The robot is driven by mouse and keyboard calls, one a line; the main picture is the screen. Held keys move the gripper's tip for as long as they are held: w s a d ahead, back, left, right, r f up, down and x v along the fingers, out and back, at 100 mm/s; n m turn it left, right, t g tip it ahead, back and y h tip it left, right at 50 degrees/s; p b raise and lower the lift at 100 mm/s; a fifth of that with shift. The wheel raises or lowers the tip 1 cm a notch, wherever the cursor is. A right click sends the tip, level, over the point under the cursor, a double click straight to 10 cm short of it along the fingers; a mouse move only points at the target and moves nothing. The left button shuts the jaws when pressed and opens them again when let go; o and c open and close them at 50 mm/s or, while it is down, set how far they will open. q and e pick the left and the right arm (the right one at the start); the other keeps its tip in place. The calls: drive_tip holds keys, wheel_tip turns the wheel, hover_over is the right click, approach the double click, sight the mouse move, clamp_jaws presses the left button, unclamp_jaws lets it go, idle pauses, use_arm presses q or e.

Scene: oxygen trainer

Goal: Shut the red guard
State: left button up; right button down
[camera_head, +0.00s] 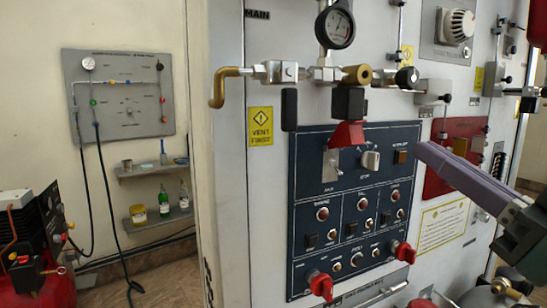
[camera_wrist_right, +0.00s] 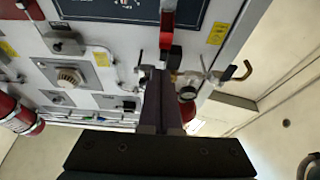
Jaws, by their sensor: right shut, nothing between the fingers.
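The red guard (camera_head: 347,134) is at the top edge of the dark blue control panel (camera_head: 310,215), just below a black block (camera_head: 348,102). It looks raised, standing out above a pale switch plate (camera_head: 332,165). In the right wrist view the red guard (camera_wrist_right: 167,18) shows beyond my fingertips. My right gripper (camera_head: 421,150) comes in from the right with its long purple-grey fingers shut and empty. Its tips are to the right of the guard and appear apart from it. The shut fingers (camera_wrist_right: 160,75) also show in the right wrist view. My left gripper is not in view.
Brass and steel pipework with a gauge (camera_head: 340,28) runs above the panel. Red knobs (camera_head: 320,284) stick out along the panel's lower edge. A red plate (camera_head: 452,150) is behind my right fingers. A wall board (camera_head: 118,95) and shelves with bottles are at the left.

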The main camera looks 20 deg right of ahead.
sight(346, 134)
drive_tip(key=p+x, duration=0.2)
drive_tip(key=x, duration=0.8)
